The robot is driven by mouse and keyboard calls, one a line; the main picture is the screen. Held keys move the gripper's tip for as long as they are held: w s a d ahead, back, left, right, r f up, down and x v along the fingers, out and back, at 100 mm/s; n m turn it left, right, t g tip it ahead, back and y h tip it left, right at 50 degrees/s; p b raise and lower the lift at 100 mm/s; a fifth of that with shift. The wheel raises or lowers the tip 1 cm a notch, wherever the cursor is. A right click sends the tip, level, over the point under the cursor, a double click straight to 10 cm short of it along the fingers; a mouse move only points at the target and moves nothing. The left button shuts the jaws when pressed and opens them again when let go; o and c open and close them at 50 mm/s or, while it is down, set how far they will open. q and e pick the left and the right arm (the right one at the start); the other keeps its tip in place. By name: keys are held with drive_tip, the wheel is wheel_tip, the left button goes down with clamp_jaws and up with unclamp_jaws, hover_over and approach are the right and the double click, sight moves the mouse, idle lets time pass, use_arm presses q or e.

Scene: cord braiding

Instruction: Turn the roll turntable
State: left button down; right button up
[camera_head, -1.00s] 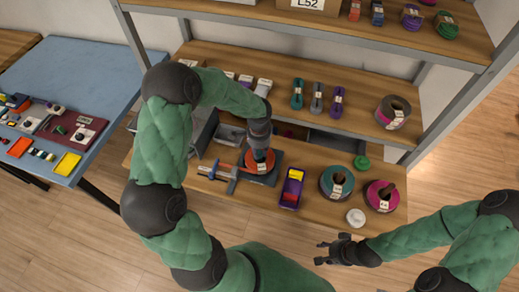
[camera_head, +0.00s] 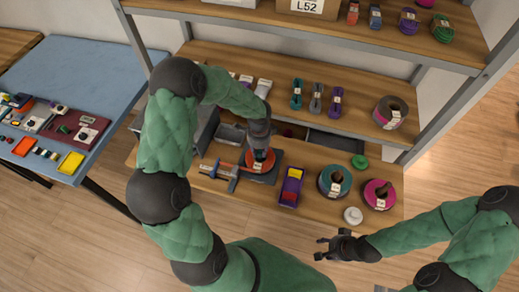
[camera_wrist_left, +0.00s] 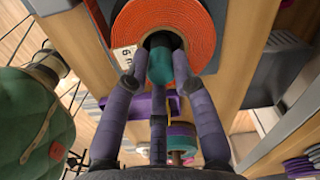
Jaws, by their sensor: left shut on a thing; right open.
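The roll turntable (camera_head: 268,177) is a dark flat base on the lower shelf board, with an orange-red coiled roll (camera_head: 267,158) on it. A white label sits on the roll. My left gripper (camera_head: 259,148) is over the roll from above. In the left wrist view, the orange roll (camera_wrist_left: 195,30) fills the top, and my left gripper's fingers (camera_wrist_left: 160,76) close around a teal post (camera_wrist_left: 166,62) at its central hole. The fingers partly hide the hole. My right gripper (camera_head: 328,248) is open and empty, in front of the shelf at the lower right.
A blue-and-grey clamp-like fixture (camera_head: 225,173) stands left of the turntable. A purple tray (camera_head: 291,188) is to its right, then a teal roll (camera_head: 335,181), a magenta roll (camera_head: 377,196) and a white disc (camera_head: 353,216). The upper shelf (camera_head: 300,75) overhangs behind.

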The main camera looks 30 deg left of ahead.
use_arm(q)
drive_tip(key=shift+s+f, duration=0.1)
drive_tip(key=shift+s, duration=0.05)
idle(0.4)
drive_tip(key=c, duration=1)
unclamp_jaws()
drive_tip(key=shift+a, duration=0.15)
drive_tip(key=shift+c, duration=0.2)
drive_tip(key=shift+r, duration=0.35)
wheel_tip(320, 180, up, 11)
drive_tip(key=shift+r, duration=0.2)
